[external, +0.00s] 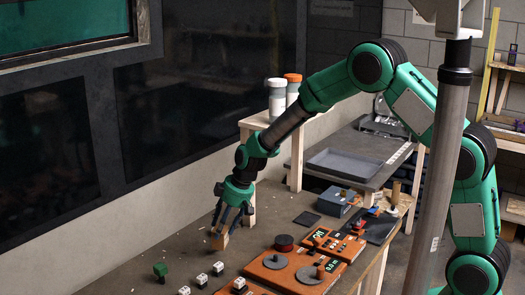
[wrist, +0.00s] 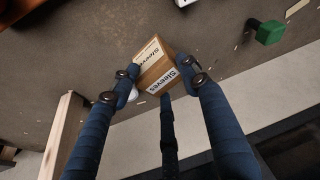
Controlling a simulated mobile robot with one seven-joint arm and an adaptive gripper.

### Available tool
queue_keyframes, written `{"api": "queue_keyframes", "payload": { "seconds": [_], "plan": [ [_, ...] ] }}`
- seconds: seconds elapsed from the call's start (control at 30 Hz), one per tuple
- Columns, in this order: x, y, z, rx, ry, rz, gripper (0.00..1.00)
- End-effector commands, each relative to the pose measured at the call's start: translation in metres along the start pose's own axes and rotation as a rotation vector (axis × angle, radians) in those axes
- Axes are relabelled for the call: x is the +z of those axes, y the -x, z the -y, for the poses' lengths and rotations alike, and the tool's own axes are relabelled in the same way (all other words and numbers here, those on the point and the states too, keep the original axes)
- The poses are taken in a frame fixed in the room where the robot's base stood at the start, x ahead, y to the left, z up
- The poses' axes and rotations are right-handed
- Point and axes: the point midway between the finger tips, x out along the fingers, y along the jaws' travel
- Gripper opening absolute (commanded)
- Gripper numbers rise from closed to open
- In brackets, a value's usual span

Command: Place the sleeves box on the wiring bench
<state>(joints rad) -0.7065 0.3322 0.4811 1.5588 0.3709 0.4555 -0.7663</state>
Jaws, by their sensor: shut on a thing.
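The sleeves box is a small brown cardboard box (wrist: 155,72) with white "Sleeves" labels, seen between the fingers in the wrist view. In the external view the box (external: 219,241) shows below the fingertips, at the left-hand part of a long dark-topped bench (external: 150,248). My gripper (external: 227,226) points down and is shut on the box, with its fingers on either side in the wrist view (wrist: 162,80). I cannot tell whether the box touches the bench top. No label shows which surface is the wiring bench.
Behind are a wooden stand (external: 255,122) with two lidded jars and a second table with a grey tray (external: 345,163). A wall runs along the left.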

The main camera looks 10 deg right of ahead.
Motion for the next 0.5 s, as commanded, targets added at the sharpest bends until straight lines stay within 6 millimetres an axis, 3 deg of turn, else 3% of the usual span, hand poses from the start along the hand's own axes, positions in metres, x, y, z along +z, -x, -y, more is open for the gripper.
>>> {"api": "queue_keyframes", "payload": {
  "seconds": [0.5],
  "plan": [
    [0.018,-0.046,0.000,0.000,-0.001,0.001,0.07]
  ]
}}
